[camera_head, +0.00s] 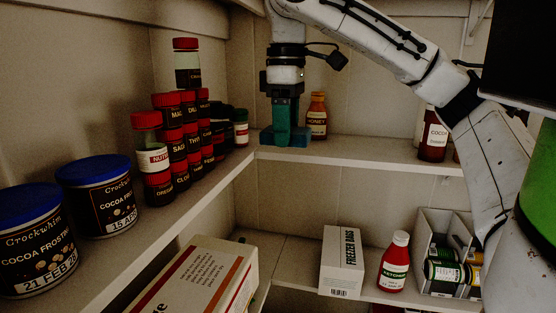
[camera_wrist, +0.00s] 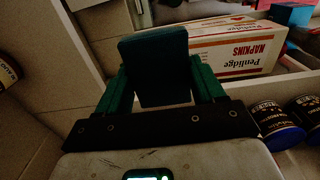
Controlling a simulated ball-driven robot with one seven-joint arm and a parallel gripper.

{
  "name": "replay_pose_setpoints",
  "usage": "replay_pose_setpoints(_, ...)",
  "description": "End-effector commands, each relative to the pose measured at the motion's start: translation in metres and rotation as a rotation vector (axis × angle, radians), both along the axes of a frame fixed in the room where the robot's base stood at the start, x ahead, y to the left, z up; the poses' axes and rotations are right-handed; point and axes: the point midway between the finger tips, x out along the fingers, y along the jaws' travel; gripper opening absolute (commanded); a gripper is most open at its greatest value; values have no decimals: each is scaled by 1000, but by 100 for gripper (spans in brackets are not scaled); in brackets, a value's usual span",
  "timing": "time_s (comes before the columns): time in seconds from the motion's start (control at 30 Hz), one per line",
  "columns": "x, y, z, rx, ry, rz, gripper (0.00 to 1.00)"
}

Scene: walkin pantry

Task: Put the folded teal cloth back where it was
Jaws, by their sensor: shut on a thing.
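The folded teal cloth (camera_head: 287,138) is at the back corner of the upper shelf, beneath my arm's wrist. In the wrist view it is a dark teal upright block (camera_wrist: 155,65). My gripper (camera_head: 286,125) points straight down, its green fingers on either side of the cloth, shut on it. The cloth's lower edge is at or very near the shelf surface; I cannot tell whether it touches. The fingers and cloth are close in colour, so their border is hard to see in the head view.
A honey jar (camera_head: 317,116) stands close to the right of the cloth. Cocoa tins (camera_head: 97,196) are nearer. A napkins box (camera_wrist: 225,47) sits below.

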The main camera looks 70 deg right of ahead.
Motion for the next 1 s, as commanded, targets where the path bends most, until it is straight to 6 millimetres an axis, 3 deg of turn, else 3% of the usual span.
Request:
replay_pose_setpoints(0.17,0,-29,2,2,1,-15,40)
replay_pose_setpoints(0.63,11,-141,2,2,0,-10,40)
replay_pose_setpoints(1.0,16,-193,1,0,-1,-8,40)
